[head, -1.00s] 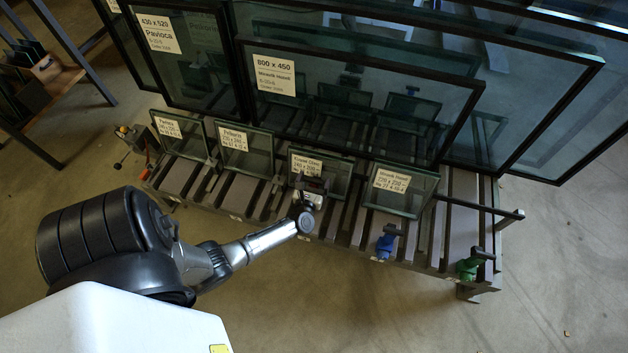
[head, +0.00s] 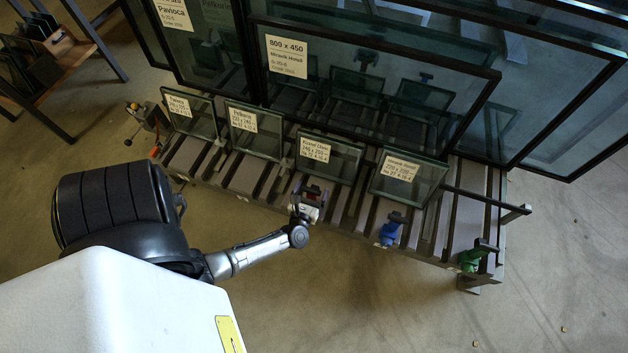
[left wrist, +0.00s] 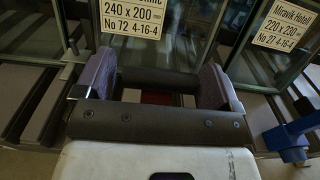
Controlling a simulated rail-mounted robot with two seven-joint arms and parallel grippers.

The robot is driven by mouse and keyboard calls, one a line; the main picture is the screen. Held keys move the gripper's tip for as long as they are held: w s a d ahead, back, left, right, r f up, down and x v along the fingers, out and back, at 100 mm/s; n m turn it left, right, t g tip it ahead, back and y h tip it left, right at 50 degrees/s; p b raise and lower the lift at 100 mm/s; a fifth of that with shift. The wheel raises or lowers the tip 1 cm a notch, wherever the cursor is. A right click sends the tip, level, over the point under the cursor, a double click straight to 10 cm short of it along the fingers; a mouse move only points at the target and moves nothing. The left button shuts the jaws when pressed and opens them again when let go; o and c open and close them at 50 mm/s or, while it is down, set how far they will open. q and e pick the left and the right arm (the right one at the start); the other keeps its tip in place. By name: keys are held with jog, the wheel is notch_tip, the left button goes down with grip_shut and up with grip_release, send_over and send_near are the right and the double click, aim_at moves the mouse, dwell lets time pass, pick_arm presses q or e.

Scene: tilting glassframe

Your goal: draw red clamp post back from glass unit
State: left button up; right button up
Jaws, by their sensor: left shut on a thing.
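My left gripper (head: 309,193) is shut on the red clamp post (left wrist: 157,99), at the front of the slatted rack. In the left wrist view the post's dark crossbar lies between the two purple-grey pads, and only a little red shows below it. The small glass unit labelled 240 x 200 (head: 329,166) leans on the rack just behind the post. In the head view a gap of bare slats shows between the gripper and the glass's lower edge. The gripper hides most of the post. My right gripper is not in view.
A blue clamp post (head: 389,232) and a green one (head: 472,259) stand to the right on the rack's front edge. Other small glass units (head: 408,178) stand either side, with large framed panes (head: 370,90) behind.

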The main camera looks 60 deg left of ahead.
pick_arm(q)
jog(key=shift+r, duration=0.1)
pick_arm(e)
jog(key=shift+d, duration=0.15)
pick_arm(q)
jog(key=o, duration=0.9)
jog(key=shift+o, duration=0.6)
jog(key=shift+s+d, duration=0.2)
jog(key=shift+d, duration=0.05)
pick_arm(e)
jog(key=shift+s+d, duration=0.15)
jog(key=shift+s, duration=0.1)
pick_arm(q)
jog(key=shift+s+d, duration=0.15)
jog(key=shift+s, duration=0.05)
jog(key=p+v, duration=0.3)
jog(key=v, duration=1)
jog(key=shift+d, duration=0.15)
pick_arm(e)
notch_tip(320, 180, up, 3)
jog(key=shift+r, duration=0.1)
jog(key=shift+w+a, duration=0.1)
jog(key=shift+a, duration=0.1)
